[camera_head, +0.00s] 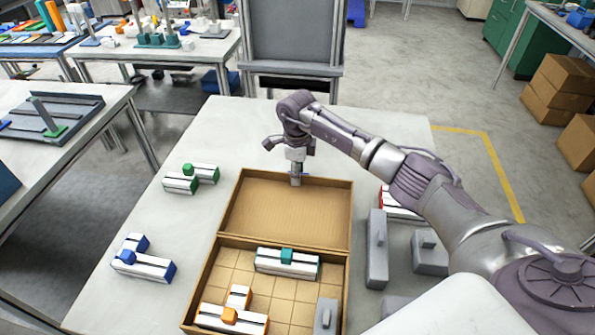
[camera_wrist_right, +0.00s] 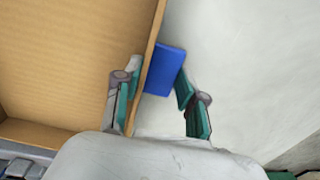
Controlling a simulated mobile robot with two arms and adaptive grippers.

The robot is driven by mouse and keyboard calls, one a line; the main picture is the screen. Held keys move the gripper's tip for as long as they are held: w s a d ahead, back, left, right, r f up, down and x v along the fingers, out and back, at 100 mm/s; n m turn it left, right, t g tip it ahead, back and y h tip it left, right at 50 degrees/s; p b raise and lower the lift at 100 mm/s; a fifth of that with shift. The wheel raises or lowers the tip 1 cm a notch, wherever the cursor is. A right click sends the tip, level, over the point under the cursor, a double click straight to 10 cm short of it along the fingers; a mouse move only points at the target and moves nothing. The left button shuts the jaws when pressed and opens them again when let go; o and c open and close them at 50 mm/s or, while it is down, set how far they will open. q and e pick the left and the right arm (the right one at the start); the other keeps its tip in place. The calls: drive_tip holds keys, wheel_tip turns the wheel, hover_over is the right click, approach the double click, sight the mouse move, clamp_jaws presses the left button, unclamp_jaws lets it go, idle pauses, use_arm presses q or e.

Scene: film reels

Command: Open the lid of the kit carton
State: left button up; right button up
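The kit carton (camera_head: 208,290) is a brown cardboard box on the white table, with a gridded tray inside. Its lid (camera_head: 290,208) is swung back, away from the tray, and its inner side faces up; it also shows in the right wrist view (camera_wrist_right: 70,60). A blue tab (camera_wrist_right: 165,72) sticks out from the lid's outer edge. My right gripper (camera_head: 296,180) is at the lid's far edge. In the right wrist view its fingers (camera_wrist_right: 158,80) are apart, one on each side of the rim, with the tab between them. My left gripper is out of view.
Inside the tray lie a teal-topped rail (camera_head: 287,262), an orange-topped rail (camera_head: 230,318) and a grey piece (camera_head: 326,315). Green-topped (camera_head: 190,178) and blue-topped rails (camera_head: 143,265) lie left of the carton. Grey blocks (camera_head: 376,250) stand right, beneath my arm.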

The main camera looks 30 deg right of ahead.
clamp_jaws()
drive_tip(key=shift+d, duration=0.1)
drive_tip(key=shift+r, duration=0.15)
drive_tip(key=shift+r+t+h+p, duration=0.3)
drive_tip(key=shift+r+p, duration=0.15)
drive_tip(key=shift+r, duration=0.2)
drive_tip(key=shift+t, duration=0.3)
drive_tip(key=r+p, duration=0.1)
drive_tip(key=r, duration=0.2)
drive_tip(key=s+a+r+p, duration=0.1)
drive_tip(key=r, duration=0.2)
drive_tip(key=r+p, duration=0.1)
drive_tip(key=r, duration=0.1)
drive_tip(key=shift+s+a+r, duration=0.2)
drive_tip(key=shift+s+r, duration=0.05)
drive_tip(key=shift+r, duration=0.15)
drive_tip(key=shift+s+a+r+p, duration=0.2)
drive_tip(key=shift+s+r+p, duration=0.1)
drive_tip(key=shift+r+p, duration=0.1)
drive_tip(key=shift+f, duration=0.1)
